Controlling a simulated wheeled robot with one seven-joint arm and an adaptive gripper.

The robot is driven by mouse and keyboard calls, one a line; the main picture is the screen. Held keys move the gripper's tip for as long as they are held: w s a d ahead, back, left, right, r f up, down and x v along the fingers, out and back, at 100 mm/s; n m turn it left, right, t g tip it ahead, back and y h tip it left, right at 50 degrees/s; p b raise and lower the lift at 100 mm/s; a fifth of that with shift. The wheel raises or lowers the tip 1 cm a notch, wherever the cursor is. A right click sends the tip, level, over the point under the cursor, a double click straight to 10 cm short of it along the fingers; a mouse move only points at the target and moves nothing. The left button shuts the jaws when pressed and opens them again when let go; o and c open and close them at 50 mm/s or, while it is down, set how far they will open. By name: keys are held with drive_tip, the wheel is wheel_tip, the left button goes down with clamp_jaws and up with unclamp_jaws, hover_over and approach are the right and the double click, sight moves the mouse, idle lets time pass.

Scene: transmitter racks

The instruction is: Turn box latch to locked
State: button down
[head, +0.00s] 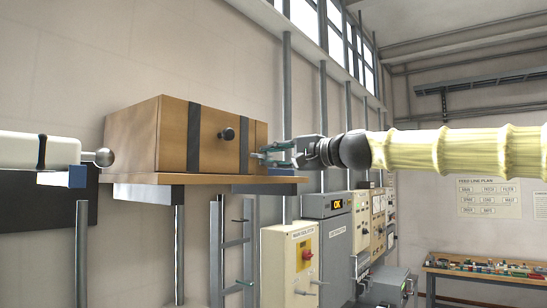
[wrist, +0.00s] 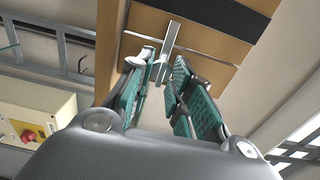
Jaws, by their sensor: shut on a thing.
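A wooden box (head: 176,130) with dark straps and a black knob (head: 226,134) sits on a wall shelf in the head view. My gripper (head: 268,154) reaches in from the right to the box's right end. In the wrist view, a grey metal latch (wrist: 168,40) with a bar and a crosspiece is on the wooden face (wrist: 205,28). My gripper's teal-padded fingers (wrist: 161,66) are shut on the latch's lower part, one finger on each side. The fingertips partly cover the held part. The latch is not clear in the head view.
The shelf (head: 145,178) has a front edge just below my gripper. A white device with a ball end (head: 104,157) stands left of the box. Below are a cream switch box (head: 290,262) with a red switch and grey cabinets (head: 336,240). Vertical pipes run behind.

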idle(0.4)
drive_tip(key=c, duration=1.3)
unclamp_jaws()
drive_tip(key=v, duration=1.2)
drive_tip(key=shift+d, duration=0.15)
drive_tip(key=shift+w+f, duration=0.1)
